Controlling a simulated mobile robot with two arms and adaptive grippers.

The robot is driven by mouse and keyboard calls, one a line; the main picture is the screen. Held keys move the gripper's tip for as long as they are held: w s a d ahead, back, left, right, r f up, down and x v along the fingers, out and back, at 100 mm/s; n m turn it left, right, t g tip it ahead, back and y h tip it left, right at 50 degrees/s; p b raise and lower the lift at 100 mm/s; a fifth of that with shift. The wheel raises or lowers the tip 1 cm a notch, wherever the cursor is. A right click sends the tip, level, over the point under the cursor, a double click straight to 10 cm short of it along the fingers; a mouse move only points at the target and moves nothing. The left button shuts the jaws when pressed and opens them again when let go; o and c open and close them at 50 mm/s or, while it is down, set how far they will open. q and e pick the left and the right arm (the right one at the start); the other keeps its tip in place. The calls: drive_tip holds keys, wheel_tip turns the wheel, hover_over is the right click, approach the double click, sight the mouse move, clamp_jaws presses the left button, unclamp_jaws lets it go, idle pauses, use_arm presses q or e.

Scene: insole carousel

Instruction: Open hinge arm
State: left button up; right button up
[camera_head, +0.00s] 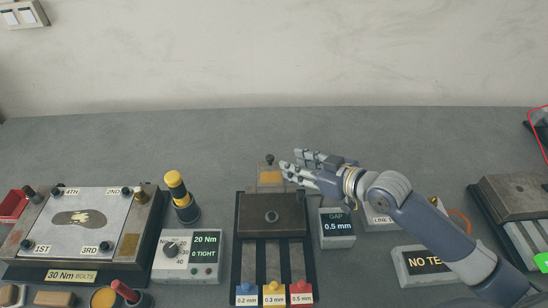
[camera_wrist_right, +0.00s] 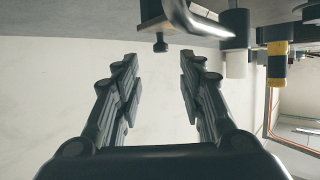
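In the head view, a dark metal fixture (camera_head: 272,230) stands at the middle of the bench. An amber plate (camera_head: 270,178) with a small dark knob (camera_head: 269,158) stands behind the block. I cannot tell for sure which part is the hinge arm. My right gripper (camera_head: 291,160) is beside the amber plate, on its right. In the right wrist view my right gripper (camera_wrist_right: 155,75) is open and empty. A dark knob (camera_wrist_right: 161,42) and a curved silver bar (camera_wrist_right: 195,22) lie beyond its fingertips. My left gripper is not in view.
Blue, yellow and red tabs (camera_head: 273,290) line the fixture's front. A torque box (camera_head: 188,256), a yellow-topped tool (camera_head: 180,192) and an insole plate (camera_head: 85,222) stand left. The bench behind is clear.

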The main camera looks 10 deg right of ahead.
sight(271, 157)
drive_tip(key=p+x, duration=0.1)
drive_tip(key=x, duration=0.7)
drive_tip(key=shift+w+a+f, duration=0.15)
drive_tip(key=shift+w+a, duration=0.05)
drive_tip(key=shift+a, duration=0.1)
clamp_jaws()
